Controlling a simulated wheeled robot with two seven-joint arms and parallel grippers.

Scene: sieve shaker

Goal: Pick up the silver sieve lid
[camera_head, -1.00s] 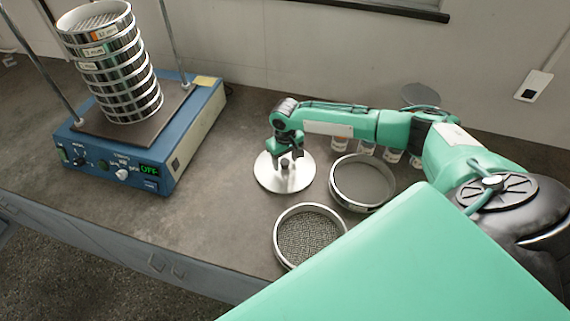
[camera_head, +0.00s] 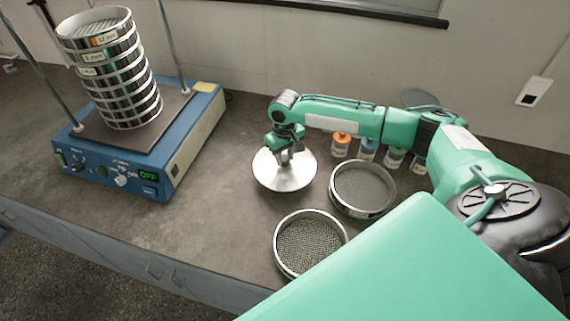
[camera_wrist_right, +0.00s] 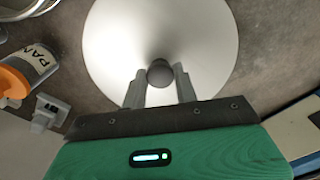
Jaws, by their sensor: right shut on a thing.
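The silver sieve lid (camera_head: 285,178) is a round shiny disc right of the shaker in the head view. My right gripper (camera_head: 284,157) is above its middle. In the right wrist view the lid (camera_wrist_right: 205,40) fills the upper middle. There the two fingers of my right gripper (camera_wrist_right: 160,84) are shut on its dark round knob (camera_wrist_right: 160,73). The lid looks slightly raised off the bench, though the gap is hard to judge. My left gripper is not in view.
A blue shaker (camera_head: 185,150) bears a tall sieve stack (camera_head: 115,75) at left. Two loose sieves (camera_head: 362,188) (camera_head: 310,244) lie right of and in front of the lid. Several jars (camera_head: 341,145) stand behind. The bench (camera_head: 190,235) between shaker and sieves is clear.

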